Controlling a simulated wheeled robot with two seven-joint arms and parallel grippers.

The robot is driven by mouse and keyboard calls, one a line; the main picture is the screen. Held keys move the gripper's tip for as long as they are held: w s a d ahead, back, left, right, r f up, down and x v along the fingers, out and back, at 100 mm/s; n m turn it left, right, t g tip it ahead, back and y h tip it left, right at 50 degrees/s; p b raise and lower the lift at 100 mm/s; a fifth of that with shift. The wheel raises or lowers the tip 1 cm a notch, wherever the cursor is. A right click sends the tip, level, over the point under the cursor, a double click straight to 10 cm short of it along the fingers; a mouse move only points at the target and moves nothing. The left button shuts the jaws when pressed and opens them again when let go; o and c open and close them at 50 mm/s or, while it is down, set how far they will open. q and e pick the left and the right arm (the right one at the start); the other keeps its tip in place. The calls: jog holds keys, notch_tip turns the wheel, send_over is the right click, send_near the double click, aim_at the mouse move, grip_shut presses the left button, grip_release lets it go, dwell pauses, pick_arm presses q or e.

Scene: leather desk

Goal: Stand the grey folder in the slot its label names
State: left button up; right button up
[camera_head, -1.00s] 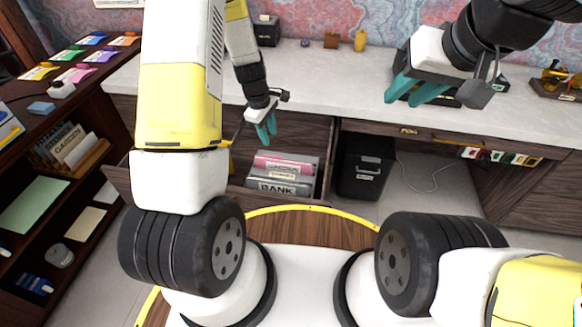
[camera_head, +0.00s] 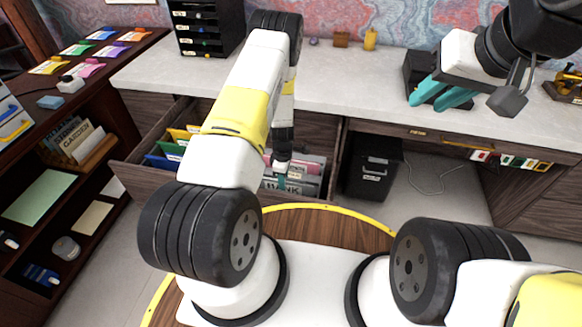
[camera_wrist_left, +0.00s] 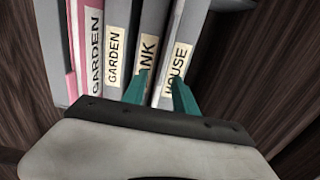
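Grey folders stand in the open desk drawer (camera_head: 140,180). In the left wrist view one grey folder is labelled GARDEN (camera_wrist_left: 115,30), beside a pink one labelled GARDEN (camera_wrist_left: 92,28). To their right are a grey folder whose partly covered label reads ANK (camera_wrist_left: 150,45) and one labelled HOUSE (camera_wrist_left: 180,55). A BANK label (camera_head: 289,188) shows in the head view. My left gripper (camera_head: 281,182) is down at the folders; in its wrist view (camera_wrist_left: 160,92) the fingers are apart, overlapping the ANK and HOUSE labels. Contact is unclear.
Yellow and blue folders (camera_head: 170,150) stand in the drawer's left part. A dark shelf at left bears a GARDEN-labelled holder (camera_head: 85,150) and coloured cards (camera_head: 85,68). A black drawer organiser (camera_head: 205,25) stands on the desk. A black bin (camera_head: 372,168) stands right of the drawer.

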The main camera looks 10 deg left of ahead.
pick_arm(q)
jog(key=shift+f, duration=0.75)
grip_shut()
dwell(0.9)
